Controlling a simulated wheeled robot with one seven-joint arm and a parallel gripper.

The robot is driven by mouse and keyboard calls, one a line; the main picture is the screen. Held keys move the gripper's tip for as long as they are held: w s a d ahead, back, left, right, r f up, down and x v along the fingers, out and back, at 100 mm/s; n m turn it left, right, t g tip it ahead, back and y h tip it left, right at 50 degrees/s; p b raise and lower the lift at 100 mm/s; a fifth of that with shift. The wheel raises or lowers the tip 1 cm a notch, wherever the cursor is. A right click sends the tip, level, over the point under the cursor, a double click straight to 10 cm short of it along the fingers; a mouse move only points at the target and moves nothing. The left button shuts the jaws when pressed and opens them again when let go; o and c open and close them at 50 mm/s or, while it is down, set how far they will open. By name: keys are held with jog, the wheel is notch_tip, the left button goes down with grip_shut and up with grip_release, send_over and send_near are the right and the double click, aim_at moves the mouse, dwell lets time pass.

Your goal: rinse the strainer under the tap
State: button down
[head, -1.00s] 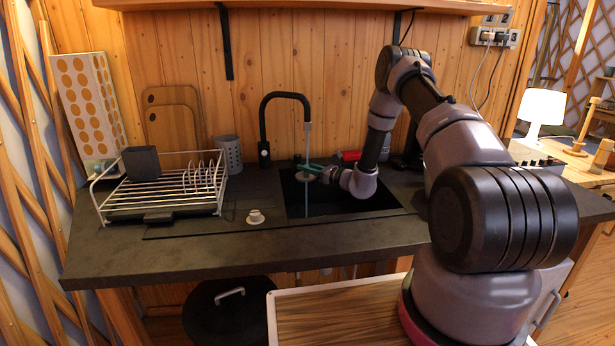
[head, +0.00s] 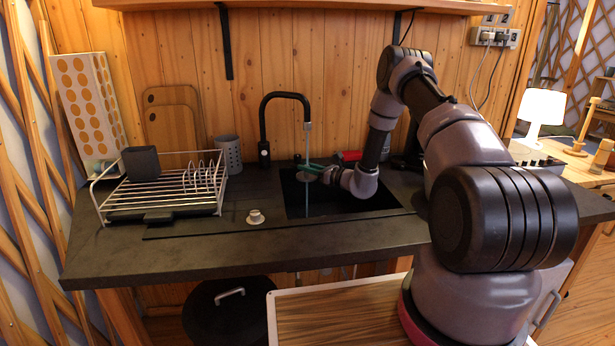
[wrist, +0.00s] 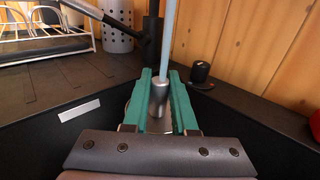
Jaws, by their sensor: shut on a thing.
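My gripper (wrist: 160,108), with teal fingers, is shut on the grey metal handle (wrist: 160,92) of the strainer. The strainer (head: 309,177) is small and partly hidden by the fingers in the head view. It is held above the dark sink (head: 345,207). The black tap (head: 264,125) arches over the sink from the back left. A thin pale stream of water (head: 307,142) falls from its spout, close to the strainer. The stream also shows in the wrist view (wrist: 168,42), just beyond the handle. I cannot tell exactly where it meets the strainer.
A white dish rack (head: 165,207) stands on the left of the counter. A perforated grey holder (head: 229,154) is left of the tap. A black knob-like item (wrist: 200,72) stands behind the sink.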

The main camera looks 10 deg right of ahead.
jog(key=shift+d, duration=0.1)
jog(key=shift+s+d+r, duration=0.2)
jog(key=shift+s+d, duration=0.1)
jog(key=shift+s, duration=0.25)
jog(key=s+d+r, duration=0.2)
jog(key=s+d, duration=0.1)
jog(key=s, duration=0.4)
jog(key=shift+d+r, duration=0.15)
jog(key=shift+r, duration=0.15)
dwell(0.5)
